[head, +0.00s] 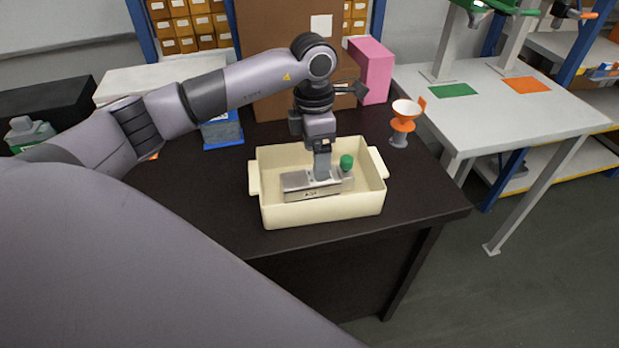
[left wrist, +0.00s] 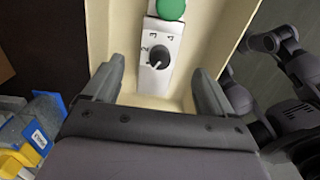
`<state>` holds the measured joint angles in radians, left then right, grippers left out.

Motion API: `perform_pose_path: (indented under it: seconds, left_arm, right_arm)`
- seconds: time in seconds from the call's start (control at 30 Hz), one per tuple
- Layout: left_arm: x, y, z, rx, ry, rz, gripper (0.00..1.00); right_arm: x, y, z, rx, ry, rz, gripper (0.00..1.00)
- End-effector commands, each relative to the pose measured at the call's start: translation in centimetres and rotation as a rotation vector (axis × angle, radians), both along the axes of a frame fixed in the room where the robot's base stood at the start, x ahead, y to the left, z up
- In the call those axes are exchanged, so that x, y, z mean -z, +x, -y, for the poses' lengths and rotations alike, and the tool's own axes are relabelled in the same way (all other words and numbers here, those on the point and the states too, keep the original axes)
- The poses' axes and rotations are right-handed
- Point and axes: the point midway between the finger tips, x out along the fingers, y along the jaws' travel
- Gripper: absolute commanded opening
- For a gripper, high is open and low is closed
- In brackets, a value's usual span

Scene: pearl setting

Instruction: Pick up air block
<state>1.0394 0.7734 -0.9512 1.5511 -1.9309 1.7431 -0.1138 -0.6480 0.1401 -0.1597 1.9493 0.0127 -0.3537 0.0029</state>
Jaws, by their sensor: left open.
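The air block is a pale narrow block with a dark dial and a round green knob. In the left wrist view the air block (left wrist: 160,48) lies in the cream bin (left wrist: 111,45), ahead of and between my fingers. My left gripper (left wrist: 158,72) is open, with a gap on both sides of the block. In the head view my left gripper (head: 318,188) reaches down into the cream bin (head: 322,212). My right gripper is not in view.
The bin stands near the front of a dark table (head: 195,205). An orange and white funnel-shaped item (head: 404,117) stands right of it, a pink box (head: 371,68) behind. A blue bin (head: 223,133) is at the back left. Bin walls surround the gripper closely.

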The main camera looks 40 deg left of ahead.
Motion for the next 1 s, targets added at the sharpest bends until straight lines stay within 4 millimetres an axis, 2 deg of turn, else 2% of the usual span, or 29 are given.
perform_pose_path:
  seconds: [0.13,0.53,0.67,0.87,0.97,1.0]
  left_arm:
    - [1.4,-0.5,-1.0,-0.015,0.045,-0.019,0.85]
    - [6.7,-0.9,-0.8,-0.014,0.040,-0.018,0.85]
    - [7.5,-0.9,-0.8,-0.014,0.040,-0.015,0.85]
    - [7.6,-0.9,-0.8,-0.013,0.040,-0.014,0.85]
    - [7.5,-0.9,-0.8,-0.013,0.040,-0.014,0.56]
    - [7.5,-0.9,-0.8,-0.013,0.040,-0.014,0.43]
  right_arm:
    - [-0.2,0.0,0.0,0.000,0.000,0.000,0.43]
    - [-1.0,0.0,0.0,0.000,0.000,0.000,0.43]
    - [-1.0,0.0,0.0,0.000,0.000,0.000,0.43]
    - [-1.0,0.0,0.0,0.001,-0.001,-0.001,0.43]
    - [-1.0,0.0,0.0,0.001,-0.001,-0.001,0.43]
    - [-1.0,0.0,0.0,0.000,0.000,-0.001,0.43]
